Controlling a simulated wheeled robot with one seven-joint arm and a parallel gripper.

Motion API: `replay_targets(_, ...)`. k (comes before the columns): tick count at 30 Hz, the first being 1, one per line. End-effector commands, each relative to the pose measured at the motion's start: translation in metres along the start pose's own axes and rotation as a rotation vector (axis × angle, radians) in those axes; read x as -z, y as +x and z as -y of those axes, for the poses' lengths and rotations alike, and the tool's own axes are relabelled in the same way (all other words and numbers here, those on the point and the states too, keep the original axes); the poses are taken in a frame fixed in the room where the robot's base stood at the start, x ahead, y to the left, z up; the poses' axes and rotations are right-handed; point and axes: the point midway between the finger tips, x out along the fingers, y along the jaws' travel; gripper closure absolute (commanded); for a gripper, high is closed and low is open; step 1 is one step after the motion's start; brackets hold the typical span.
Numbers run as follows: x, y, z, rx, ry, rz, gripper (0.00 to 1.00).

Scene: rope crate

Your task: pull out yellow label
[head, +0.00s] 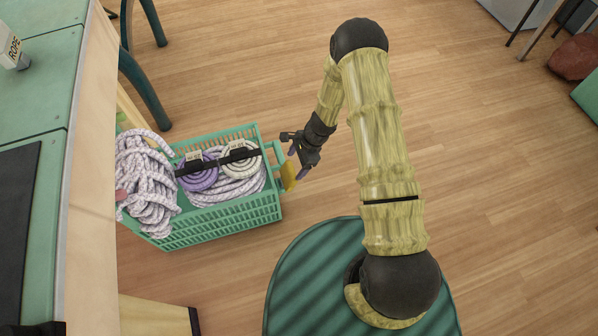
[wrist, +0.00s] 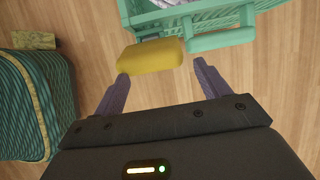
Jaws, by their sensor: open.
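The yellow label (head: 289,175) hangs at the right end of the green crate (head: 225,222), beside the crate's end handle. In the wrist view the yellow label (wrist: 150,56) lies just beyond my fingertips, below the crate's rim (wrist: 150,19). My gripper (head: 297,161) is beside the label at the crate's right end. In the wrist view my gripper (wrist: 160,68) is open, with its two purple fingers on either side of the label's near edge. I cannot tell whether a finger touches the label.
The crate holds coiled ropes (head: 146,180), a purple coil (head: 198,177) and a white coil (head: 240,165) under a black strap. A green-topped counter (head: 45,95) stands at the left. The wooden floor (head: 240,60) behind the crate is mostly clear.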

Motion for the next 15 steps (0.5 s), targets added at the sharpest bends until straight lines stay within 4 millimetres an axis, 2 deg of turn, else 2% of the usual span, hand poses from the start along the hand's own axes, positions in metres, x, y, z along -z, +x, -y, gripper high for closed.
replay_targets(1,0.024,0.017,-0.016,-0.027,0.009,-0.047,0.20)
replay_targets(5,0.022,0.004,-0.015,-0.025,0.007,-0.044,0.20)
replay_targets(15,0.010,-0.066,-0.010,-0.009,0.002,-0.027,0.20)
